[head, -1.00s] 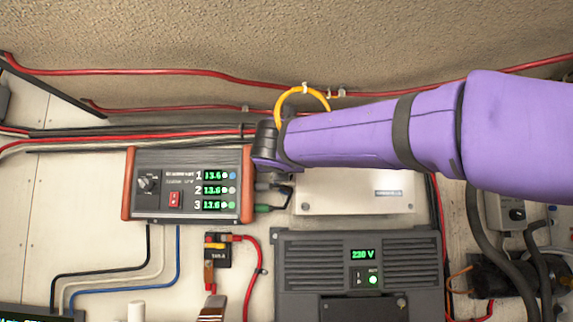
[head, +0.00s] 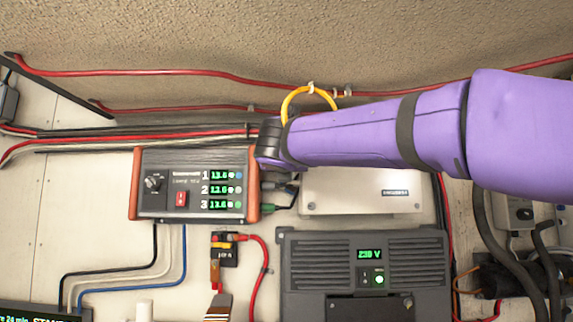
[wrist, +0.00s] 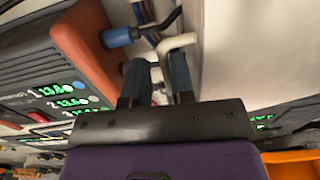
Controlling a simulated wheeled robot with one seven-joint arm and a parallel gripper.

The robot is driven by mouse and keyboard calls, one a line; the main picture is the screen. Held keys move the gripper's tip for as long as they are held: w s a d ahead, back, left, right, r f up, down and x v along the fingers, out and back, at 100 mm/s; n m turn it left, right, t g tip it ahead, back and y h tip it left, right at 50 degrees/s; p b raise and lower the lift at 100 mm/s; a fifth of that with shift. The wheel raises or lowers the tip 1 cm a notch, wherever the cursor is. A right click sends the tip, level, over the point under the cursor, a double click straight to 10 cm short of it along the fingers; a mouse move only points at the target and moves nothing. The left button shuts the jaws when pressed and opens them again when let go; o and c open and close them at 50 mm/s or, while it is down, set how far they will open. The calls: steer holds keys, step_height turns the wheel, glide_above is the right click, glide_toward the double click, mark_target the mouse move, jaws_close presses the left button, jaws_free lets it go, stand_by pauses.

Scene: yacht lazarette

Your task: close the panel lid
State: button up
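I cannot tell for sure which surface is the panel lid. The likeliest is the flat cream cover (head: 362,192) right of the orange-sided charger box; its face looks flat, and no open gap shows. My arm reaches in from the right above it. In the wrist view my gripper (wrist: 157,82) has its two dark fingers apart, with a pale bent piece (wrist: 177,42) at or between the tips. I cannot tell whether they touch it. In the head view the fingers are hidden behind the dark wrist end.
The charger box (head: 192,213) with green digits stands left of my wrist; its orange side is close to the fingers. A blue plug (wrist: 118,37) sticks out from it. A dark inverter (head: 365,250) lies below the cream cover. An orange ring (head: 311,92) and red cables run above.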

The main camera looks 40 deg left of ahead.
steer(key=v, duration=1.1)
steer(key=shift+a, duration=0.2)
steer(key=shift+c, duration=0.3)
